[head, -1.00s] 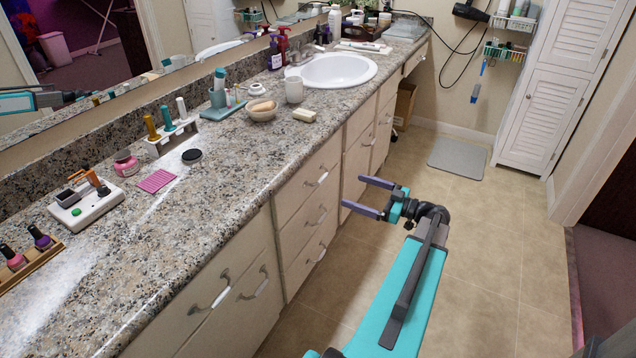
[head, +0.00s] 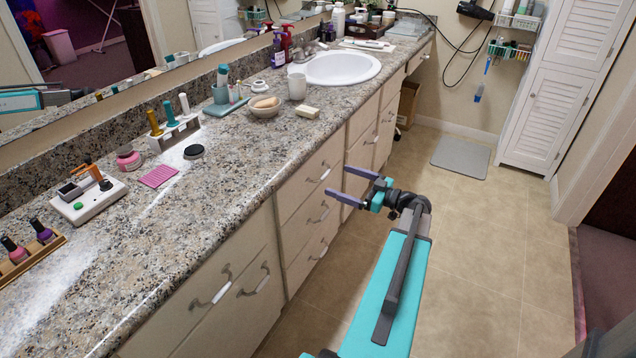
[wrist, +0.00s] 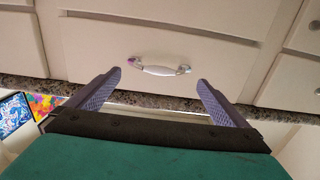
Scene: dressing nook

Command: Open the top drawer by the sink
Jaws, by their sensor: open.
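The top drawer (head: 298,182) is the uppermost of a cream stack under the counter, a little nearer than the sink (head: 340,68). Its front looks flush and shut. Its pale bar handle (head: 326,171) is close to the fingertips of my gripper (head: 338,181). In the wrist view, which looks upside down, the white handle (wrist: 160,70) with metal ends shows ahead, between the spread purple fingers of my gripper (wrist: 158,79). The gripper is open and holds nothing. I cannot tell whether the fingertips touch the drawer front.
The granite counter (head: 225,170) overhangs the drawers; its edge shows in the wrist view (wrist: 190,104). Two more drawers with handles (head: 319,214) lie below.

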